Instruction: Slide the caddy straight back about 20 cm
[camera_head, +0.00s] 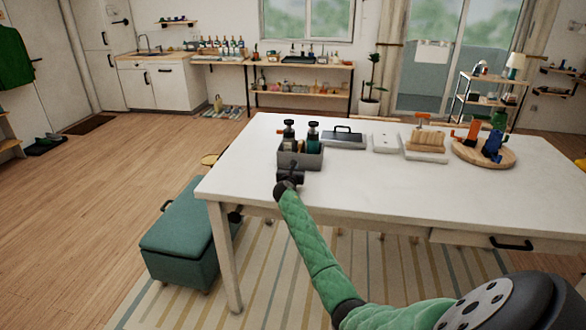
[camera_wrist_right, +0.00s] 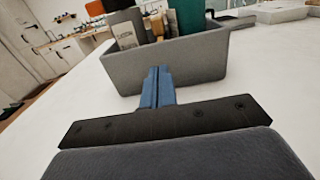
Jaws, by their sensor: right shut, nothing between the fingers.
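The grey caddy (camera_head: 301,160) stands on the white table (camera_head: 420,190) near its left end, with bottles and other items upright in it. My right gripper (camera_head: 292,172) is at the caddy's near side, its arm coming in from the lower right. In the right wrist view the caddy (camera_wrist_right: 190,62) fills the upper middle. The right gripper's blue fingers (camera_wrist_right: 158,78) are shut together with nothing between them and point at the near wall. Their tips are at or very close to that wall; I cannot tell whether they touch. My left gripper is not in view.
Behind and right of the caddy lie a dark-lidded tray (camera_head: 344,138) and a white box (camera_head: 386,143). A brush-like block (camera_head: 427,140) and a round wooden board (camera_head: 483,153) stand farther right. A bare strip of table lies behind the caddy. A green bench (camera_head: 185,235) stands left of the table.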

